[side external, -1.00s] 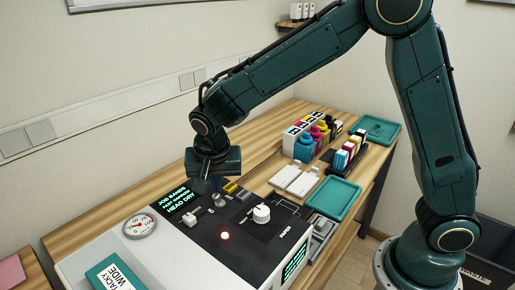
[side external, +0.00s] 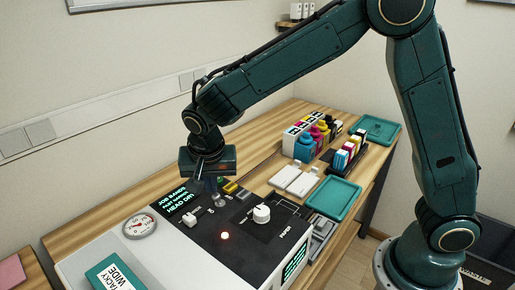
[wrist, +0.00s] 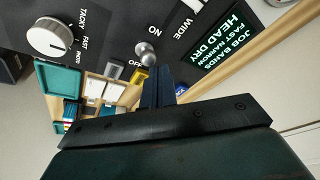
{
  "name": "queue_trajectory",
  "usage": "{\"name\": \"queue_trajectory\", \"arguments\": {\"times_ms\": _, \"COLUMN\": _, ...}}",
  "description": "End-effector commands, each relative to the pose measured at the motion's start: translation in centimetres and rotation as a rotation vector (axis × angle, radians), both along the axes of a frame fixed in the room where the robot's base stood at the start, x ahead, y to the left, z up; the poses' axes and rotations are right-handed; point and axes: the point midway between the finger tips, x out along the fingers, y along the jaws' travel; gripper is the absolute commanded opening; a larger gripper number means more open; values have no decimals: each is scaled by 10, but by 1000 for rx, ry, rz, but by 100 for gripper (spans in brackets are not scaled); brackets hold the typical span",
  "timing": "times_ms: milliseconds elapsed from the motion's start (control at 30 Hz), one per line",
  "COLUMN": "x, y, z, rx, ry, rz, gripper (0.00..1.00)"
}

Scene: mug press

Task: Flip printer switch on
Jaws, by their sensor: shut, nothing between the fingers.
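The printer (side external: 165,245) stands on the bench with a dark control panel on top. Its switch (wrist: 147,50) is a metal toggle with a rounded end, between the ON and OFF labels in the wrist view. My gripper (wrist: 160,70) is shut and empty, its fingertips close to the switch on the OFF-label side. I cannot tell whether they touch it. In the side view my gripper (side external: 213,192) points down over the back part of the panel, and its fingers largely hide the switch.
A display (wrist: 233,35) reads HEAD DRY. Ink bottles (side external: 305,148), white blocks (side external: 294,180) and a teal tray (side external: 334,198) lie beyond the printer.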

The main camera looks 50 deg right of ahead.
Motion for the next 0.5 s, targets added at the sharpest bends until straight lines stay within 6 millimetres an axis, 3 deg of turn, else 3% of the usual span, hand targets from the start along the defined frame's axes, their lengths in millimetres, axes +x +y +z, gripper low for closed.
{"name": "queue_trajectory", "arguments": {"times_ms": 267, "x": -2, "y": 6, "z": 6, "rx": 2, "ry": 1, "rz": 5, "gripper": 0}}
{"name": "queue_trajectory", "arguments": {"times_ms": 500, "x": -8, "y": 19, "z": 29, "rx": 3, "ry": -2, "rz": 6, "gripper": 0}}
